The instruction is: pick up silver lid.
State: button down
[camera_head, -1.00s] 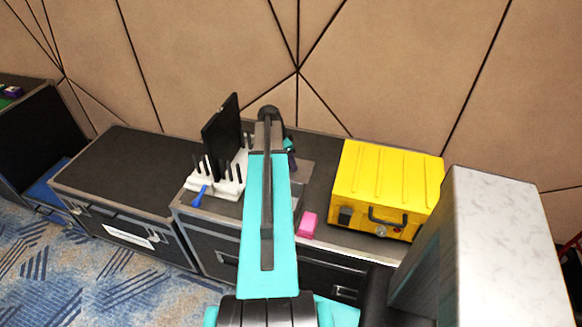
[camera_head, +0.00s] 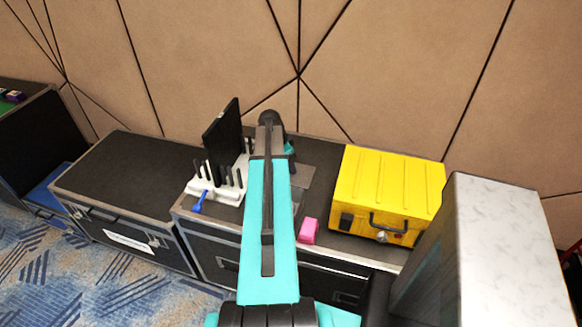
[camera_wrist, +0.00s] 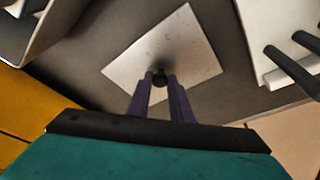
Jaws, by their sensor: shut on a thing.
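The silver lid (camera_wrist: 165,60) is a flat square plate with a small dark knob (camera_wrist: 159,78) at its middle, seen in the wrist view. My gripper (camera_wrist: 160,82) is shut on the knob from above, one purple finger on each side. I cannot tell whether the lid rests on the dark case top or is slightly off it. In the head view my arm hides the gripper and most of the space around the lid. A grey patch (camera_head: 302,172) shows just right of the arm, perhaps part of the lid.
The dark case (camera_head: 330,153) also carries a white rack (camera_head: 215,190) with black pegs and a dark upright panel, a blue tool (camera_head: 199,203), a pink block (camera_head: 309,231) and a yellow case (camera_head: 388,190). A marbled pale block (camera_head: 510,240) stands at the right.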

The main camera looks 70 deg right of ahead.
notch_tip(320, 180, up, 10)
jog(key=b, duration=0.2)
dwell(0.5)
jog(key=shift+f, duration=0.1)
dwell(0.3)
